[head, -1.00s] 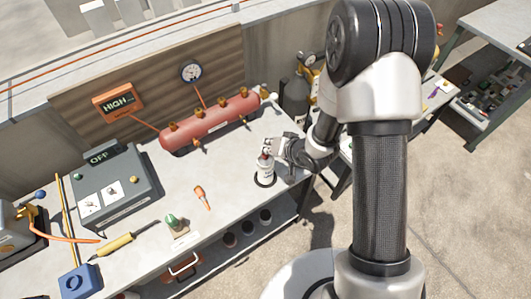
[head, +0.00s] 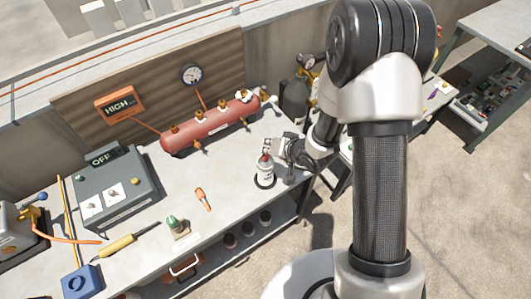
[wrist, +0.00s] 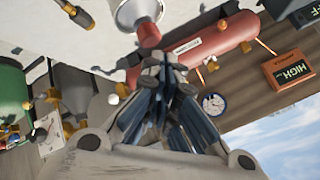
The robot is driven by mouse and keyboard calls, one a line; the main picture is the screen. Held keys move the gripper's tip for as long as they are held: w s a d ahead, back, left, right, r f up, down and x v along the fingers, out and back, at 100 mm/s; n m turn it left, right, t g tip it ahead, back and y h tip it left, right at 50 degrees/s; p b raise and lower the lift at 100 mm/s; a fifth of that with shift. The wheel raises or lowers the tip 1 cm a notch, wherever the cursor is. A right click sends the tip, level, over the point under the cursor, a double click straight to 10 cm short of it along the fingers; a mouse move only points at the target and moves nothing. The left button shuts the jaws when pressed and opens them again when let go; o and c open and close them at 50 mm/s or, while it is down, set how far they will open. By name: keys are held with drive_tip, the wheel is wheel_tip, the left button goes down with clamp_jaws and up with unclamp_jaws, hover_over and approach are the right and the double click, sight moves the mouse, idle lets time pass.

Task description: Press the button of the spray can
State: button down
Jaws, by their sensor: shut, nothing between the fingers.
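My gripper (head: 270,147) is shut and empty, close above and behind the can's top in the head view. In the wrist view my gripper's fingertips (wrist: 157,64) are together just by the red part. I cannot tell whether they touch it, as the fingers partly cover it.
A red tank (head: 210,124) lies behind the can, with a gauge (head: 191,75) and an orange HIGH display (head: 119,104) on the backboard. A grey OFF box (head: 112,188), an orange-handled tool (head: 203,198) and a green-topped item (head: 174,223) are left.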

drive_tip(key=shift+r, duration=0.25)
wheel_tip(320, 180, up, 5)
drive_tip(key=p, duration=0.4)
drive_tip(key=shift+f, duration=0.1)
idle(0.8)
drive_tip(key=s+d+r+h+b, duration=0.4)
drive_tip(key=d+r+h+b, duration=0.25)
drive_tip(key=d+r, duration=0.65)
drive_tip(key=s+r+n+g+b, duration=0.1)
drive_tip(key=s+b, duration=0.5)
drive_tip(key=s, duration=1.6)
drive_tip(key=shift+s+d+r+g, duration=0.15)
drive_tip(key=shift+d+r+g, duration=0.15)
drive_tip(key=shift+r+g, duration=0.4)
